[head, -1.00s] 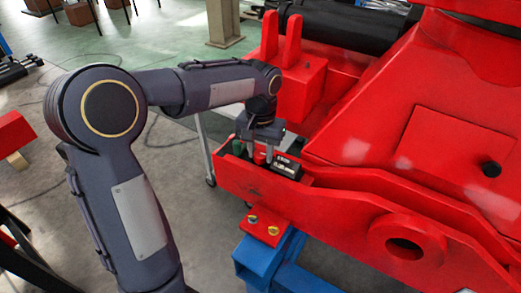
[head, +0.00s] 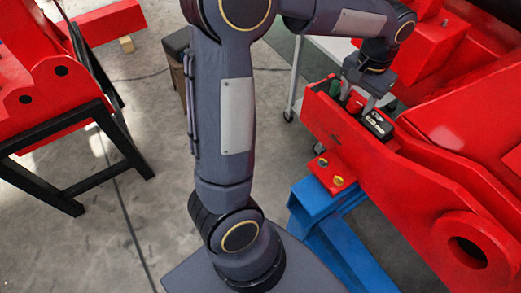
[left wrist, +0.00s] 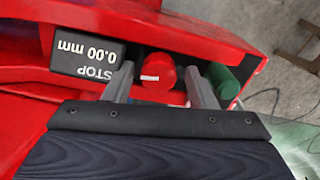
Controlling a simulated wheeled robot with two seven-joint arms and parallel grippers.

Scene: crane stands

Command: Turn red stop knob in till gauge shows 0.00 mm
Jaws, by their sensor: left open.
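The red stop knob (left wrist: 158,85) is a round red cylinder with a small white mark, in the left wrist view. The black gauge box (left wrist: 88,52) beside it reads "STOP 0.00 mm", upside down in that view. My left gripper (left wrist: 160,70) is open, with one finger on each side of the knob and a visible gap to it. In the head view my left gripper (head: 358,96) reaches into the red trough, next to the gauge (head: 377,125). My right gripper is not in view.
A green cylinder (left wrist: 224,80) stands just outside one finger in the left wrist view. The red trough wall (head: 340,120) surrounds the parts. A blue stand (head: 318,200) supports the red structure.

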